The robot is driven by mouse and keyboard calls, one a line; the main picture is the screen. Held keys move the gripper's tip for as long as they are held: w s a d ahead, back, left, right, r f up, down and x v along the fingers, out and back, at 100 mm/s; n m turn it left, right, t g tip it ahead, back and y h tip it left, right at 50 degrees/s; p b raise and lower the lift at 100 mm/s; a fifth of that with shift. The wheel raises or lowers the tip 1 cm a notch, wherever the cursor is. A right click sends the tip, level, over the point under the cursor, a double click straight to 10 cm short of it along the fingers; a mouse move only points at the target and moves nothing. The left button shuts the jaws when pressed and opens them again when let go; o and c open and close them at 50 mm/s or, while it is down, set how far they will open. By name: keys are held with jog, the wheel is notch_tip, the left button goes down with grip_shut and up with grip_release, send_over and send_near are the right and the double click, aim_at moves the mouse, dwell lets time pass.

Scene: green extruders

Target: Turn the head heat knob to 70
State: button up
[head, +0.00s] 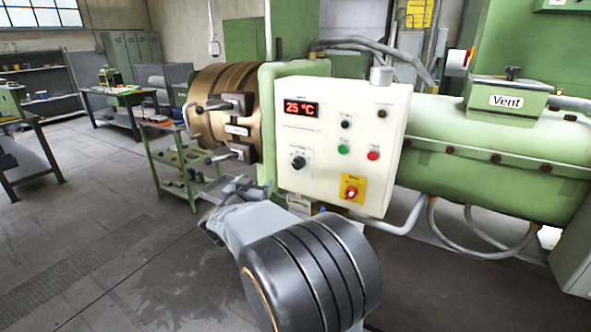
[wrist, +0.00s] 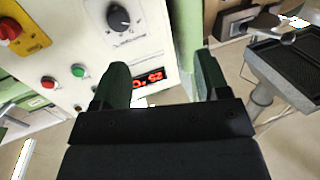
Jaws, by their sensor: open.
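The control panel (head: 340,115) is a white box with a red display (head: 302,109) reading 25 °C. A black knob (head: 298,163) with a pale pointer sits at its lower left; its printed label is too small to read. In the wrist view, which shows the panel upside down, the knob (wrist: 118,18) is at the top, beyond the left finger, and the display (wrist: 149,79) shows between the fingers. My gripper (wrist: 160,64) is open and empty, apart from the knob. In the head view my gripper (head: 238,188) is below and left of the panel, partly hidden by my wrist.
A green button (head: 343,149), a red button (head: 373,155) and a red rotary switch (head: 350,192) on a yellow plate are also on the panel. A bronze barrel end (head: 227,112) with protruding handles stands left of it. A green trolley (head: 180,165) is behind my gripper.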

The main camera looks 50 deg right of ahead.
aim_at(296, 165)
jog(key=d+g, duration=0.1)
jog(key=d, duration=0.4)
jog(key=d+m+g+h, duration=0.1)
jog(key=d, duration=0.4)
jog(key=d+m+g+p, duration=0.1)
jog(key=d, duration=0.5)
jog(key=shift+w+d+f+g+h, duration=0.1)
jog(key=shift+w+f+g+h, duration=0.15)
jog(key=shift+g+h, duration=0.15)
jog(key=shift+c, duration=0.4)
jog(key=c, duration=0.8)
jog(key=shift+c, duration=0.2)
jog(key=shift+f+m+b, duration=0.1)
jog(key=shift+m+b, duration=0.2)
jog(key=shift+m, duration=0.1)
jog(key=m+b, duration=0.2)
jog(key=shift+m, duration=0.4)
jog(key=shift+m+b, duration=1.25)
jog(key=shift+m, duration=0.85)
